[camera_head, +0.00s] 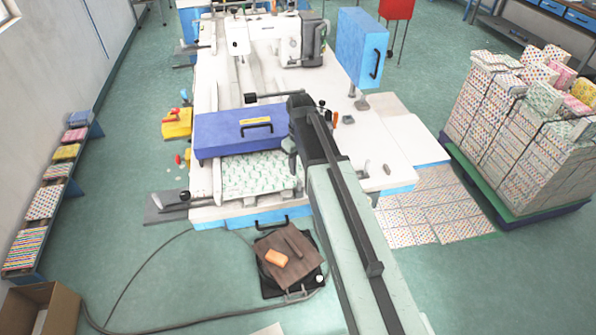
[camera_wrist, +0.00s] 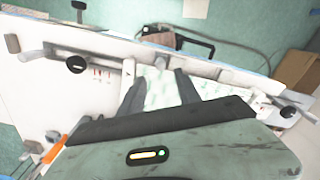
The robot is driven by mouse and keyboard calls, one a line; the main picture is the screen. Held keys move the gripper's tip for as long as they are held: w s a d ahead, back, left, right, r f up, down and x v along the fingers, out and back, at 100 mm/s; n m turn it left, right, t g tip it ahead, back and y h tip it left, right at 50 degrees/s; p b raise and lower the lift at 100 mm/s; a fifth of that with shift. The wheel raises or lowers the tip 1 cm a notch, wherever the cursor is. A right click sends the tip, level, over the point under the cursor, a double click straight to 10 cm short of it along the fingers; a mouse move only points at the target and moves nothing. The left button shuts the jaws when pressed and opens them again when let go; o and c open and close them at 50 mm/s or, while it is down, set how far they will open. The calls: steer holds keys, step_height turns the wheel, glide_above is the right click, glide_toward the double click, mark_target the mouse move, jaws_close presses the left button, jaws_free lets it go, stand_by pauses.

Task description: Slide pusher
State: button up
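I cannot tell for certain which part is the pusher. A blue slab with a black handle and yellow label (camera_head: 232,136) lies across the white sewing table (camera_head: 213,99). Patterned saddle cloth (camera_head: 243,174) shows at its near edge. My gripper (camera_head: 291,163) is by the slab's right end in the head view, partly hidden by my arm. In the wrist view my gripper (camera_wrist: 161,76) has its two dark fingers apart, with patterned cloth (camera_wrist: 158,90) visible between them. No thing shows held. The slab cannot be made out in the wrist view.
A black horizontal bar (camera_head: 275,97) crosses behind the slab. A stand with a brown board (camera_head: 287,262) and an orange piece is on the near floor. A blue box (camera_head: 361,48) stands at the table's back right. Stacked cloths (camera_head: 520,130) fill a pallet at right.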

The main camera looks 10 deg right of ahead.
mark_target(299, 181)
step_height(299, 181, down, 8)
steer(key=b, duration=0.8)
steer(key=shift+f, duration=0.2)
steer(key=shift+r, duration=0.1)
jaws_close()
stand_by(0.7)
